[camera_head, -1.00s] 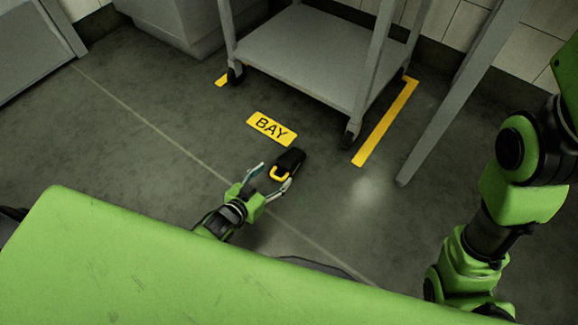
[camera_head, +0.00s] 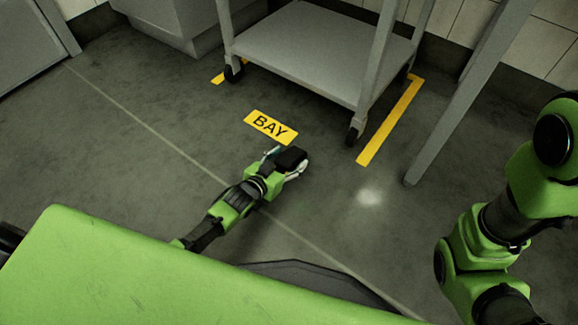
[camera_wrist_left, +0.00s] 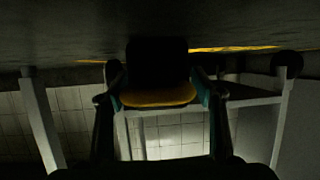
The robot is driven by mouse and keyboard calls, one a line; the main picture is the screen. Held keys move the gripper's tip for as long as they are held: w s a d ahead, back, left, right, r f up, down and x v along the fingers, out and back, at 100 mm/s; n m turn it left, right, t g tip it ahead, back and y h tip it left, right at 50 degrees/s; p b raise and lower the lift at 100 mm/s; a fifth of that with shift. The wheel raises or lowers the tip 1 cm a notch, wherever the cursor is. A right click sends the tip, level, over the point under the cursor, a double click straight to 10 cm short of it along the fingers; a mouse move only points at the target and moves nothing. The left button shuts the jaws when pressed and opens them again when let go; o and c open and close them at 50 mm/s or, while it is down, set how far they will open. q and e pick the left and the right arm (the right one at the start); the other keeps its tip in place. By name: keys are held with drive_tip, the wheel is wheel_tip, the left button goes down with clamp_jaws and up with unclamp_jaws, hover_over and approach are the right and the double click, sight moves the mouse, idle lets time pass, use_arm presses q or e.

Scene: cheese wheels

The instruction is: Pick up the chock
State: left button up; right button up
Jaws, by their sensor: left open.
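The chock is a black block (camera_head: 291,157) on the floor just below the BAY marking. Its yellow handle (camera_wrist_left: 158,98) shows in the left wrist view, and the handle is hidden in the head view. My left gripper (camera_head: 286,164) is open, with one finger on each side of the chock. In the left wrist view the fingers (camera_wrist_left: 160,88) stand left and right of the handle; I cannot tell if they touch it. My right arm shows at the right of the head view, but its gripper is out of view.
A grey wheeled cart (camera_head: 310,58) stands behind the chock, one caster near it. A yellow BAY label (camera_head: 270,127) and a yellow floor line (camera_head: 388,122) lie flat. A grey post (camera_head: 460,105) stands at the right. The floor to the left is clear.

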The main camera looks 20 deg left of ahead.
use_arm(q)
drive_tip(key=shift+w+d+f, duration=0.1)
drive_tip(key=shift+w+f, duration=0.1)
drive_tip(key=shift+w, duration=0.25)
drive_tip(key=shift+c, duration=0.3)
drive_tip(key=c, duration=1.3)
drive_tip(key=shift+r, duration=0.1)
drive_tip(key=shift+c, duration=1)
